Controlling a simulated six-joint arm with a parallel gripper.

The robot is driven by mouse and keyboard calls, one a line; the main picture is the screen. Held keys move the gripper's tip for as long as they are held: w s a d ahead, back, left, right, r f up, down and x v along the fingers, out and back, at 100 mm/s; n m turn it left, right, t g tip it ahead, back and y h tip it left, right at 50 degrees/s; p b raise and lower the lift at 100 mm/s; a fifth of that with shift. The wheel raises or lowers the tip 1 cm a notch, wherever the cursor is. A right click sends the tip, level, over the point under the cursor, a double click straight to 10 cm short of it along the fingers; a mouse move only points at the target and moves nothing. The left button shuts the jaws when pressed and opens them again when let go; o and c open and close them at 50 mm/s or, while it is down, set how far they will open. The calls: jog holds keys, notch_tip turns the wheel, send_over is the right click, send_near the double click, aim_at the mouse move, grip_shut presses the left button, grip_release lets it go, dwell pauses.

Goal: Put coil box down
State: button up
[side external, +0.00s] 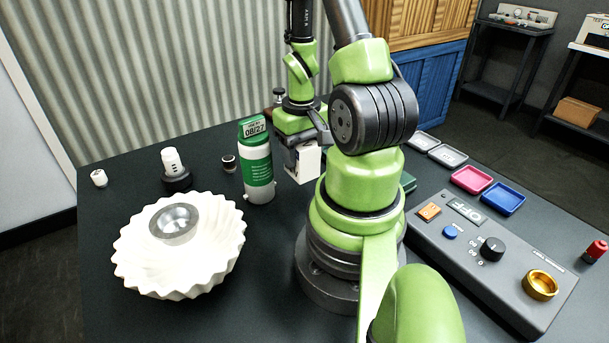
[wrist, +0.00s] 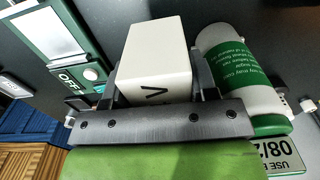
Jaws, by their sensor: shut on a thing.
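The coil box is a small white box (side external: 304,162) with a dark letter on one face. My gripper (side external: 297,150) is shut on it, in the middle of the table behind my arm's base. In the wrist view the white box (wrist: 158,55) sits between the two dark fingers of my gripper (wrist: 165,85), with a dark "V" visible on its near face. In the side view the box's lower end is near the table top; I cannot tell whether it touches.
A white and green bottle (side external: 257,168) stands close left of the box. A white fluted bowl (side external: 185,262) with a metal cup is at front left. A grey control panel (side external: 490,262) and small trays (side external: 472,180) lie to the right. Small items stand at back left.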

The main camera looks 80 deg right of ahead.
aim_at(302, 171)
jog(key=shift+f, duration=2.4)
jog(key=shift+f, duration=0.15)
jog(key=o, duration=1)
